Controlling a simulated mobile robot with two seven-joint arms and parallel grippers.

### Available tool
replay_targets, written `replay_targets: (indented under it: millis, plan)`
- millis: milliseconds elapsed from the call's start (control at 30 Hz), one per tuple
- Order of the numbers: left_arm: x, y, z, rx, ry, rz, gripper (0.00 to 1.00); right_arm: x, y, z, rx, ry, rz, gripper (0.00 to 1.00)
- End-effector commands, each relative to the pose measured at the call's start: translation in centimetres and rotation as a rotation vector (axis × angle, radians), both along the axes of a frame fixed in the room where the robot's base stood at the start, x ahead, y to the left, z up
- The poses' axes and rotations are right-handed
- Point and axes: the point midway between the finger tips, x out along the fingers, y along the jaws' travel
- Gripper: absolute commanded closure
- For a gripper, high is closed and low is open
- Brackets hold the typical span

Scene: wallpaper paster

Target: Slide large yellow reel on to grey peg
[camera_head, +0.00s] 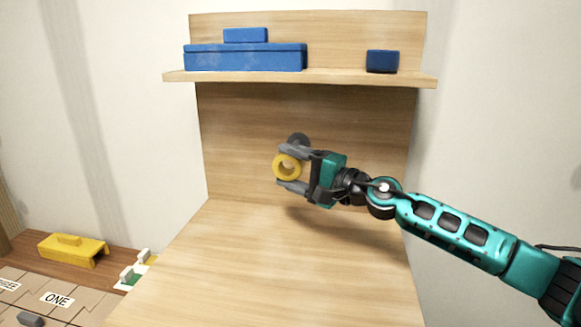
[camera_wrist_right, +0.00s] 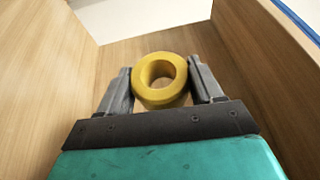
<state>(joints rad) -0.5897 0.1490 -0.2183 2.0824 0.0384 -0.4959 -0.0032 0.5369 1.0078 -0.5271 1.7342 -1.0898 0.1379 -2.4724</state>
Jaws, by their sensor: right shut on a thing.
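The yellow reel (camera_head: 287,177) is a thick ring held between the two grey fingers of my right gripper (camera_head: 280,167). It is clear of the bench top, in front of the wooden back panel. In the right wrist view the reel (camera_wrist_right: 160,98) sits between the fingertips (camera_wrist_right: 160,70), with its hole open and nothing through it. The grey peg (camera_head: 299,139) shows as a dark round end at the back panel, just above and slightly right of the reel, partly hidden by the upper finger. The gap in depth between reel and peg is hard to tell. My left gripper is not in view.
A wooden shelf (camera_head: 345,80) above holds a long blue box (camera_head: 245,58) and a small blue block (camera_head: 382,62). The bench top (camera_head: 270,270) below is clear. A yellow bracket-like piece (camera_head: 70,250) and tiles lie at lower left.

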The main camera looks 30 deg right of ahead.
Motion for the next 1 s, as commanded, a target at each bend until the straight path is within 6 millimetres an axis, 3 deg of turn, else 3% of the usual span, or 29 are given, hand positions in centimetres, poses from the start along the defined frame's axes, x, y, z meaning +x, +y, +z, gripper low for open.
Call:
replay_targets:
  millis: [167,600,1000]
  plan:
    - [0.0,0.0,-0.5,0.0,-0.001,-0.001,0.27,-0.1,-0.1,-0.1,0.005,-0.002,-0.003,0.65]
    - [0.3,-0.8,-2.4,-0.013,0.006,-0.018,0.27,3.1,-2.5,-0.3,0.005,-0.005,-0.005,0.65]
    - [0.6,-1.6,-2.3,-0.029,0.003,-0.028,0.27,4.5,-3.6,0.0,0.006,-0.001,-0.003,0.65]
